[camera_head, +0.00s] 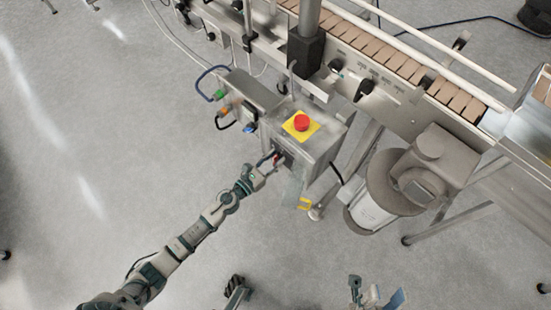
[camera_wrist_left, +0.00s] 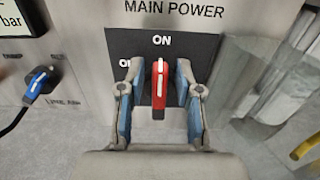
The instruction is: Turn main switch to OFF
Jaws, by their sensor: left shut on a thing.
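The main switch is a red handle (camera_wrist_left: 159,88) with a white mark at its top, on a dark plate under the words MAIN POWER. The handle stands upright, its top under the ON label (camera_wrist_left: 161,40). A second label at the left is partly hidden by a finger. My left gripper (camera_head: 271,160) is at the front of the steel control box (camera_head: 308,143).
A red emergency button (camera_head: 302,122) on a yellow plate sits atop the box. A blue-handled valve (camera_wrist_left: 38,84) with a black hose is left of the switch. A clear panel (camera_wrist_left: 250,75) is at its right. Conveyor (camera_head: 400,65) and motor (camera_head: 390,190) stand behind and right.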

